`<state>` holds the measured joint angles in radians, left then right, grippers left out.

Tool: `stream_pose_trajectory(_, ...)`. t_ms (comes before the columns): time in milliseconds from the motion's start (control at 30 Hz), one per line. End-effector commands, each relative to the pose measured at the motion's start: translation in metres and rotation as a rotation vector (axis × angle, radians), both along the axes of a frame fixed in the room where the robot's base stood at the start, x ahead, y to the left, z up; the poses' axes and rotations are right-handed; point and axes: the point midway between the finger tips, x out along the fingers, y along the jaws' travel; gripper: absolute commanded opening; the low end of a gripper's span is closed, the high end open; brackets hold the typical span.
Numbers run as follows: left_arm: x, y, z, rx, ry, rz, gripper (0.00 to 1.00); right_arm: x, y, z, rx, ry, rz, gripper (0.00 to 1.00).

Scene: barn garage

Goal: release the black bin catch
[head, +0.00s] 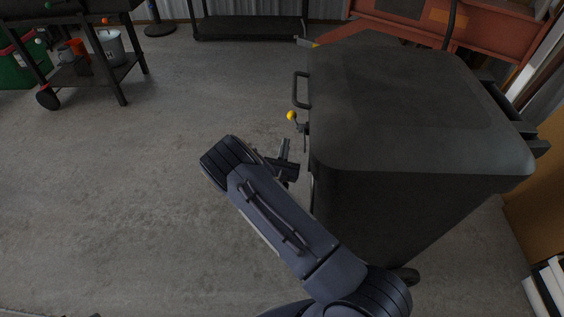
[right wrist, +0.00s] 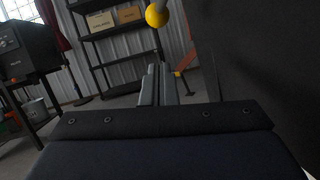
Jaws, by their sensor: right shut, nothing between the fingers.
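The black bin (head: 420,110) stands upright at the right in the head view, its lid closed. On its left side are a dark handle (head: 299,90) and a catch lever with a yellow ball knob (head: 291,115). My right gripper (head: 286,148) is shut and empty beside the bin's left side, a little nearer than the knob and apart from it in the picture. In the right wrist view the yellow knob (right wrist: 157,15) shows above and beyond the shut fingers (right wrist: 158,84), and the bin's dark side (right wrist: 265,60) fills the right. My left gripper is out of view.
A dark wheeled cart (head: 95,65) with a bucket stands at the far left. A black shelf rack (right wrist: 115,40) stands against the metal wall. A red-orange metal piece (head: 415,25) lies behind the bin. The concrete floor left of the bin is clear.

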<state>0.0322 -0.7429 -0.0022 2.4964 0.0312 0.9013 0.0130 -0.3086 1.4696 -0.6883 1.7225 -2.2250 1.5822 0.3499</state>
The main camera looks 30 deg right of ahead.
Motion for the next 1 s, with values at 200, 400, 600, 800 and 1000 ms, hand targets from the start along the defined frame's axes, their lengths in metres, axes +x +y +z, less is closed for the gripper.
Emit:
stream_pose_trajectory(200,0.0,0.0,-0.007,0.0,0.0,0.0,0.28,0.017,-0.018,0.025,0.0,-0.001,-0.001,0.0)
stream_pose_trajectory(400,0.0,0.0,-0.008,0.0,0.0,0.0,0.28,0.021,-0.024,0.038,0.001,0.001,0.0,0.0)
stream_pose_trajectory(600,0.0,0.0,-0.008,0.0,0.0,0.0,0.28,0.022,-0.024,0.04,0.0,0.001,0.001,0.0)
stream_pose_trajectory(800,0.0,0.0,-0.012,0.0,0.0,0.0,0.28,0.022,-0.025,0.038,-0.008,-0.009,0.001,0.0)
stream_pose_trajectory(1000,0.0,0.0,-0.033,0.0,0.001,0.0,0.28,0.031,-0.029,0.046,-0.106,-0.165,0.003,0.0)
